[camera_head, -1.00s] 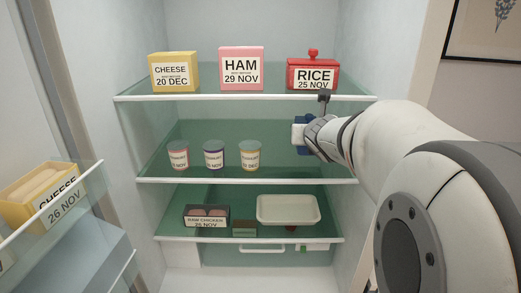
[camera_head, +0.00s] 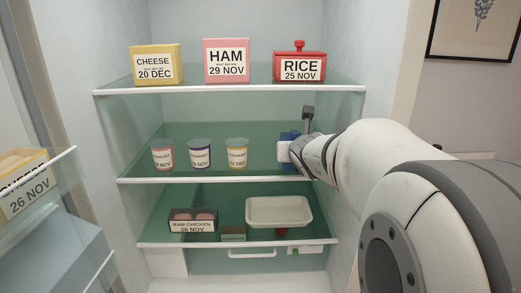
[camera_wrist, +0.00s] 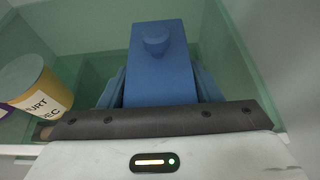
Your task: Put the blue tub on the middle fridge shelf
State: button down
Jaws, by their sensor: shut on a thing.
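The blue tub (camera_wrist: 160,65) has a lid with a round knob and fills the middle of the wrist view, between my gripper's fingers (camera_wrist: 162,92). In the head view only a little of the blue tub (camera_head: 285,136) shows behind my gripper (camera_head: 290,150). My gripper is shut on it at the right part of the middle fridge shelf (camera_head: 215,180). The tub is upright, over the green glass. I cannot tell whether its base touches the shelf.
Above are cheese (camera_head: 156,63), ham (camera_head: 227,60) and a red rice tub (camera_head: 300,66). The right wall is close.

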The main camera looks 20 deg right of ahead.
jog(key=shift+c, duration=2.2)
grip_release()
jog(key=shift+f, duration=0.1)
jog(key=shift+r, duration=0.25)
jog(key=p+v, duration=0.6)
jog(key=v, duration=0.5)
jog(key=s+a+f+n+g+y, duration=0.15)
jog(key=a+n+y, duration=0.25)
jog(key=a+n, duration=0.6)
jog(key=s+a+f+n+g+y, duration=0.15)
jog(key=s+a+n+y, duration=0.35)
jog(key=n, duration=0.8)
jog(key=s+d+f+n+g+h, duration=0.2)
jog(key=s+f+n+g+h, duration=0.3)
jog(key=n, duration=1.1)
jog(key=s+f+g, duration=0.1)
jog(key=s+f, duration=0.2)
jog(key=s, duration=0.1)
jog(key=shift+s+p, duration=0.4)
